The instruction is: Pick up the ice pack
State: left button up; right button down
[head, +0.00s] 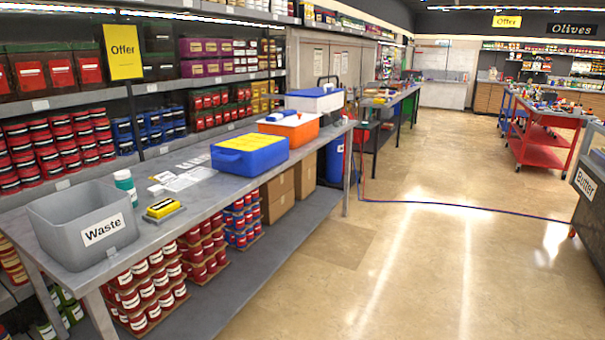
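I cannot pick out an ice pack for certain. A small blue item (275,117) lies on the pale top of an orange cooler box (300,134) on the long grey table (215,198); it is too small to identify. A blue cooler box (252,164) with a yellow top stands in front of the orange one. A white cooler box (322,104) with a blue lid stands behind it. Neither of my grippers shows in the head view.
The near end of the table holds a grey Waste bin (62,240), a white-and-teal bottle (125,186), a yellow-and-black device (163,208) and papers (182,180). Stocked shelves stand behind. A dark blue hose (450,205) crosses the otherwise clear floor (400,285).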

aim_at(275, 117)
jog(key=i+l+z, duration=0.2)
jog(key=i+z, duration=0.15)
jog(key=i, duration=0.8)
jog(key=i+j+z, duration=0.15)
jog(key=i+z, duration=0.2)
jog(key=i, duration=0.75)
